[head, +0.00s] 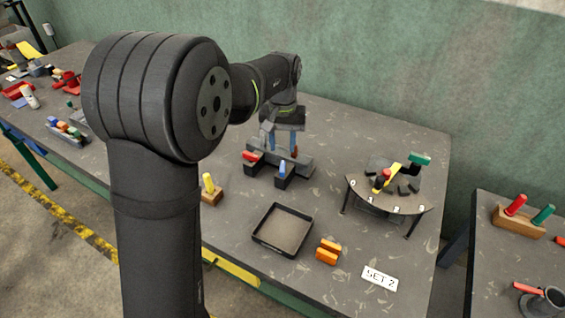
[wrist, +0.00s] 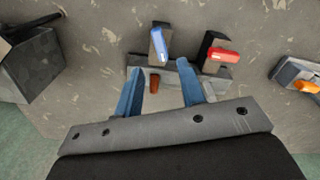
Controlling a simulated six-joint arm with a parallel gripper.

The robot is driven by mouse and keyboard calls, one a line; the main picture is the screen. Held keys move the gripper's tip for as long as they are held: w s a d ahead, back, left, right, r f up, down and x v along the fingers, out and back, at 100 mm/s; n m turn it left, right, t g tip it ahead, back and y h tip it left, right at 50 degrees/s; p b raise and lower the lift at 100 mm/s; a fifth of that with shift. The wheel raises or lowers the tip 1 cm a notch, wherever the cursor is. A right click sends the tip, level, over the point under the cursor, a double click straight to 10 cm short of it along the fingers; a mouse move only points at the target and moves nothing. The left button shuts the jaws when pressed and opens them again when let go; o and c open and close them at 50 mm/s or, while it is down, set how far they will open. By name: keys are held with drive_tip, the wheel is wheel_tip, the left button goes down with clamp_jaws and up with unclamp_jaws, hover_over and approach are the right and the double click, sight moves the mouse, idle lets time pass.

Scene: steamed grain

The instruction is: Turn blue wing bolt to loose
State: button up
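The blue wing bolt (wrist: 159,42) stands on one arm of a dark grey block in the wrist view. It also shows at the front of that block in the head view (head: 282,167). My gripper (wrist: 160,66) is open, with its two blue fingers apart and nothing gripped. The fingertips point toward the block, and the blue bolt is beyond them in the wrist view. A red-brown piece (wrist: 154,83) shows between the fingers, below them. A red wing bolt (wrist: 222,56) sits on another arm of the block, right of the blue one.
An empty dark tray (head: 283,230) lies in front of the block. A yellow-handled piece on a wooden base (head: 211,194) stands left of the tray, and orange blocks (head: 328,251) right of it. A small round-edged stand (head: 390,203) with coloured parts is at the right.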

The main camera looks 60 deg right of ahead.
sight(283, 166)
wheel_tip(283, 166, down, 8)
drive_tip(key=shift+r, duration=0.15)
clamp_jaws()
